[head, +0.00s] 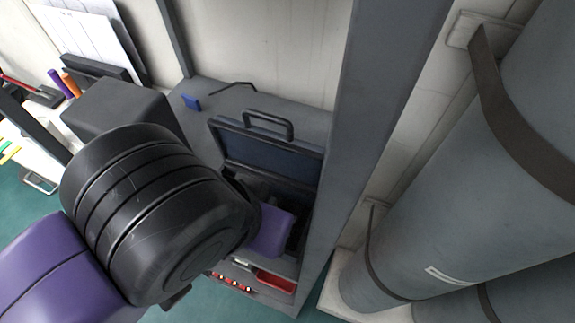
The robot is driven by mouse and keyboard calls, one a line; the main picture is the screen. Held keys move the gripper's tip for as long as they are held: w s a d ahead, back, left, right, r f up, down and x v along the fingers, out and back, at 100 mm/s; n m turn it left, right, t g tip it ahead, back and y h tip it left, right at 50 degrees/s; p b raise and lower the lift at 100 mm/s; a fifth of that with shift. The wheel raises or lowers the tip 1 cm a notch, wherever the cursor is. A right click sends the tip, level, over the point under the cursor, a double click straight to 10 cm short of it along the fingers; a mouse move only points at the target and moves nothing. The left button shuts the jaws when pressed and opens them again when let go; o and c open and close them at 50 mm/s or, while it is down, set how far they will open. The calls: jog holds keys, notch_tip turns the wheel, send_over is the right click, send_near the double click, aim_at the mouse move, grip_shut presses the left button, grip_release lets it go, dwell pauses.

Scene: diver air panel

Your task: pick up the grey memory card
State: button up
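I cannot make out a grey memory card in the head view. My arm, with its purple and black links, fills the lower left and middle of the picture. A purple part of it reaches over an open dark blue case on the grey shelf, whose raised lid (265,155) has a black handle. My arm hides much of the inside of the case. The fingers of my gripper do not show, so what they hold, if anything, is hidden.
A small blue item (191,102) lies on the grey shelf (208,90) behind the case. A red tray (275,282) sits below. A grey upright post (375,110) and large grey cylinders (450,200) stand close on the right. A dark grey box (118,108) is at left.

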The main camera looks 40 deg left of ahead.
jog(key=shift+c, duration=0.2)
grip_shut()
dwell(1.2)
